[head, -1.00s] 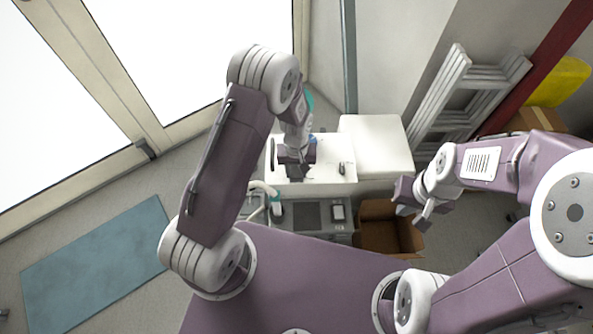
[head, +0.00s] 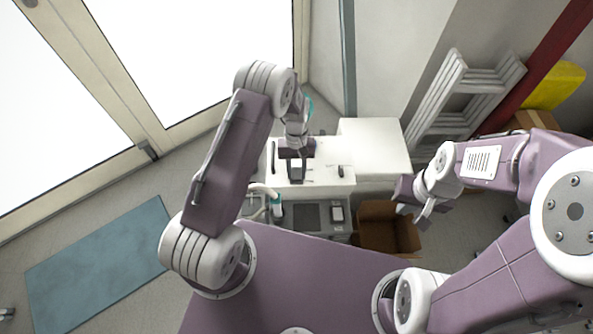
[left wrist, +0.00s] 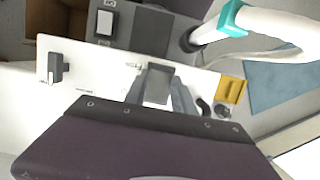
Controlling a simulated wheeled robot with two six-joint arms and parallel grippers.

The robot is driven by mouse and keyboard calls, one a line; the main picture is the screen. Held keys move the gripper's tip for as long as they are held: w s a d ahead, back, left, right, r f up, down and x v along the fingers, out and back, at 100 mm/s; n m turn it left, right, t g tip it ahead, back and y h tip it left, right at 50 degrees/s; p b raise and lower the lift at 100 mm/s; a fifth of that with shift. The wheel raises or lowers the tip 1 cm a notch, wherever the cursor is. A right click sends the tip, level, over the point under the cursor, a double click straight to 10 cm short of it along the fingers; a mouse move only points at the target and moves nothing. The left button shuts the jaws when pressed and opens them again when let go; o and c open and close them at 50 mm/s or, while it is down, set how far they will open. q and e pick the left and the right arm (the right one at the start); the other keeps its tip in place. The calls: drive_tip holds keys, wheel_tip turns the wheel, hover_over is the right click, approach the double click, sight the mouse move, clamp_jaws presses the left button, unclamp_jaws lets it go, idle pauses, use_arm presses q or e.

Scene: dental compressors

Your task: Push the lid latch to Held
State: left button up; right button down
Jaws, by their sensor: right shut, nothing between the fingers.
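The white cabinet top (head: 325,178) is below my left gripper (head: 297,176). A black latch-like handle (head: 341,170) stands on it to the right of that gripper; it also shows on a white plate at left in the left wrist view (left wrist: 55,68). In that view my left gripper (left wrist: 162,88) has its grey fingers apart, with a grey block (left wrist: 158,82) showing between them. I cannot tell whether they touch it or which part is the lid latch. My right gripper (head: 412,212) is shut and empty, off to the right above the cardboard box.
An open cardboard box (head: 388,232) stands at the cabinet's front right. A grey panelled unit (head: 305,215) and a white hose with a teal collar (left wrist: 235,18) are in front. A white block (head: 375,148) adjoins at right.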

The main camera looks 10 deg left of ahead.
sight(296, 169)
use_arm(q)
drive_tip(key=o, duration=0.4)
drive_tip(key=p+v, duration=0.2)
drive_tip(key=v, duration=0.7)
